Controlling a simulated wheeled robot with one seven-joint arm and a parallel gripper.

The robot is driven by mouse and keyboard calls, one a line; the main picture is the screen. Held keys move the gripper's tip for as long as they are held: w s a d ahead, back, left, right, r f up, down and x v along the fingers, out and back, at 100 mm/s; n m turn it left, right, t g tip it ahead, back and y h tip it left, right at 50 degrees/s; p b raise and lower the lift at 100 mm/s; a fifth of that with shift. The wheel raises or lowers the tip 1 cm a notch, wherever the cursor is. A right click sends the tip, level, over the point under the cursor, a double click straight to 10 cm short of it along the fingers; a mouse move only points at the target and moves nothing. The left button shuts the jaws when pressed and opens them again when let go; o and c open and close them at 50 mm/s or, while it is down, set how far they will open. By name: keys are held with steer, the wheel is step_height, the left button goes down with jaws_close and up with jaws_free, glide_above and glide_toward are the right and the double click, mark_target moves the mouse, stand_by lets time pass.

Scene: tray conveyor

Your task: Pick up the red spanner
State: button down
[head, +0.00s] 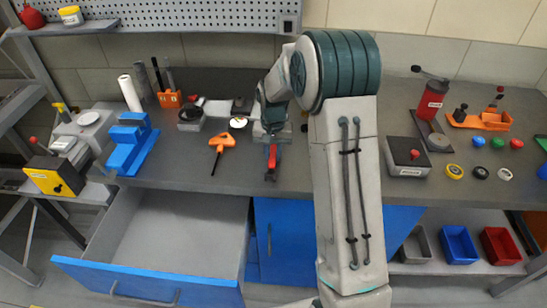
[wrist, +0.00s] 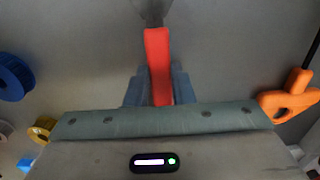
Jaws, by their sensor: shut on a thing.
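The red spanner (wrist: 158,65) shows in the wrist view between the two fingers of my gripper (wrist: 158,85). Its red part runs up from the jaws, and a grey end shows at the top of the picture. In the head view the red spanner (head: 272,157) is a small red piece below my gripper (head: 271,146), over the grey bench top near its front edge. My gripper is shut on the spanner. I cannot tell whether the spanner is touching the bench or just above it. My gripper hides part of it.
An orange-handled tool (head: 221,143) lies left of my gripper, and it also shows in the wrist view (wrist: 290,98). A blue vice (head: 130,143) stands further left. An open drawer (head: 170,275) juts out below the bench front.

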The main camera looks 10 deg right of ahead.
mark_target(273, 155)
steer(key=shift+w+r, duration=0.1)
steer(key=shift+r, duration=0.4)
step_height(273, 155, up, 3)
steer(key=shift+f+b, duration=0.1)
steer(key=shift+b, duration=0.25)
steer(key=s+d+r+b, duration=0.1)
steer(key=s+d+r, duration=0.4)
steer(key=s, duration=0.5)
step_height(273, 155, up, 2)
steer(key=shift+s+d+r+b, duration=0.1)
steer(key=shift+s+d+b, duration=0.15)
steer(key=shift+d+b, duration=0.1)
